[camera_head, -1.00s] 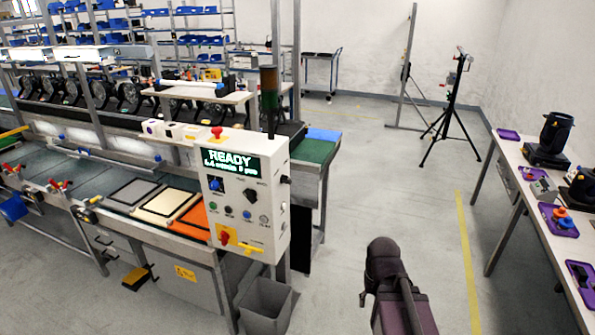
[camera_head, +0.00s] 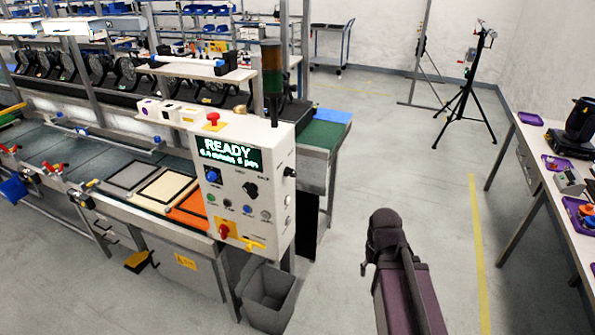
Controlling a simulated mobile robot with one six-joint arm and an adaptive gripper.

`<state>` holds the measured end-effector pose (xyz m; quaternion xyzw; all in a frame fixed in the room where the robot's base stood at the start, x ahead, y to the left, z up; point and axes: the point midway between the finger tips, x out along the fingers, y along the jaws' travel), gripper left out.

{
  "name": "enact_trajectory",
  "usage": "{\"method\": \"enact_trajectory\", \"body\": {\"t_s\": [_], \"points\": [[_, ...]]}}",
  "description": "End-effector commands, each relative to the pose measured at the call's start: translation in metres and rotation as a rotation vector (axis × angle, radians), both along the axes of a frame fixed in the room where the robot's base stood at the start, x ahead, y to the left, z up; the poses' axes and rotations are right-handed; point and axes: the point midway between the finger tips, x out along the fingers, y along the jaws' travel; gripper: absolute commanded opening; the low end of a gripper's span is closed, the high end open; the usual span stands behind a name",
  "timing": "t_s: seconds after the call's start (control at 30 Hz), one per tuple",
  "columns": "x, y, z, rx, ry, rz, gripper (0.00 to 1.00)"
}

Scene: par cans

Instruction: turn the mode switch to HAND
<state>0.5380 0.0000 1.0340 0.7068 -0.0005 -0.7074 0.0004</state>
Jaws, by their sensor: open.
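A white control box (camera_head: 240,185) stands at the end of the conveyor line, with a lit display reading READY. Below the display is a black rotary knob (camera_head: 250,189) with small labels around it, too small to read. A blue selector (camera_head: 212,175) sits to its left. I cannot tell which of the two is the mode switch, or its setting. My dark arm (camera_head: 400,270) rises at the lower centre, to the right of the box and apart from it. My gripper's fingers do not show.
A grey bin (camera_head: 268,297) stands on the floor below the box. A red button (camera_head: 213,119) tops the box and a signal tower (camera_head: 271,80) rises behind it. A table (camera_head: 540,185) with purple trays stands at right. The floor between is clear.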

Motion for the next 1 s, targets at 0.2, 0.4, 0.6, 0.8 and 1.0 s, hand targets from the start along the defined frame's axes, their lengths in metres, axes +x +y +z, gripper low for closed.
{"method": "enact_trajectory", "body": {"t_s": [0.2,0.4,0.6,0.8,1.0], "points": [[0.000,0.000,0.000,0.000,0.000,0.000,0.57],[0.003,0.003,-0.001,0.019,-0.003,0.007,1.00],[0.018,0.019,-0.004,0.124,-0.022,0.048,1.00],[0.047,0.048,-0.003,0.334,-0.077,0.117,1.00],[0.085,0.079,0.012,0.593,-0.181,0.192,1.00]]}}
